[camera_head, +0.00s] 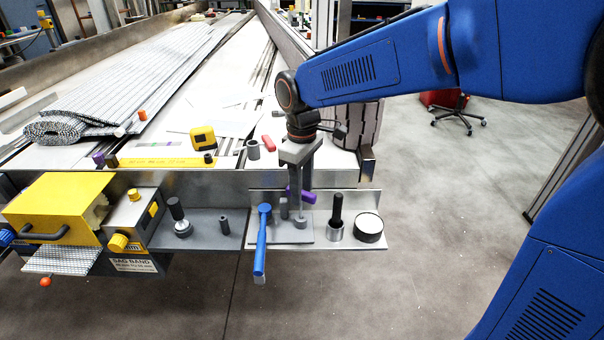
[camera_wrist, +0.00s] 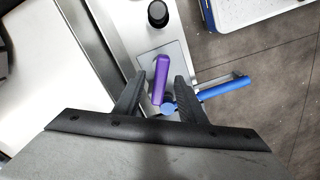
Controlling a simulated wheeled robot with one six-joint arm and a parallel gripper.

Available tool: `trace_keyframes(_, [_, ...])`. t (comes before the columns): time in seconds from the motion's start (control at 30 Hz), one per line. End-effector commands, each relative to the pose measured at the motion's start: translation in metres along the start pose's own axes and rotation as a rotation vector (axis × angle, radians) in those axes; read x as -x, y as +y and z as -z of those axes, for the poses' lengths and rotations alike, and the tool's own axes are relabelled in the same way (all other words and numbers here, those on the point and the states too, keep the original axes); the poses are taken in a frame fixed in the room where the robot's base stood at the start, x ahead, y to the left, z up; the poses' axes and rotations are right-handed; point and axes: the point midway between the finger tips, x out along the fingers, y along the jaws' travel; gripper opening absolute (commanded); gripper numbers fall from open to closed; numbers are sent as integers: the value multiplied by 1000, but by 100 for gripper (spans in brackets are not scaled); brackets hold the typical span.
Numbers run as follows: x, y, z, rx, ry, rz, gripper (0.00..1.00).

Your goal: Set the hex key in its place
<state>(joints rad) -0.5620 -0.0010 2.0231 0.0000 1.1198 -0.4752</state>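My gripper (camera_head: 296,188) points down over the small front shelf. In the wrist view its two dark fingers (camera_wrist: 158,88) stand apart, with a purple rounded bar (camera_wrist: 161,75) between them and gaps on both sides. The purple bar (camera_head: 307,196) shows partly behind the fingers in the head view. A blue-handled tool (camera_head: 262,240) lies beside it and sticks out over the shelf's front edge; it also shows in the wrist view (camera_wrist: 222,90). I cannot tell for certain which of the two is the hex key. A grey plate (camera_head: 283,236) lies beneath them.
A yellow box (camera_head: 58,208) is at left. A tape measure (camera_head: 203,139) and a red piece (camera_head: 268,143) lie on the frame behind.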

Motion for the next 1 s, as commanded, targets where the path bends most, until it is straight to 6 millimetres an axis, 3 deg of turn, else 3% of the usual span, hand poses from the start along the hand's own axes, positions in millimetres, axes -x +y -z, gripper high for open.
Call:
trace_keyframes(0.17, [19,0,0,0,3,-2,37])
trace_keyframes(0.8, [142,0,0,0,3,-1,37])
trace_keyframes(1.0, [165,0,0,0,1,0,37])
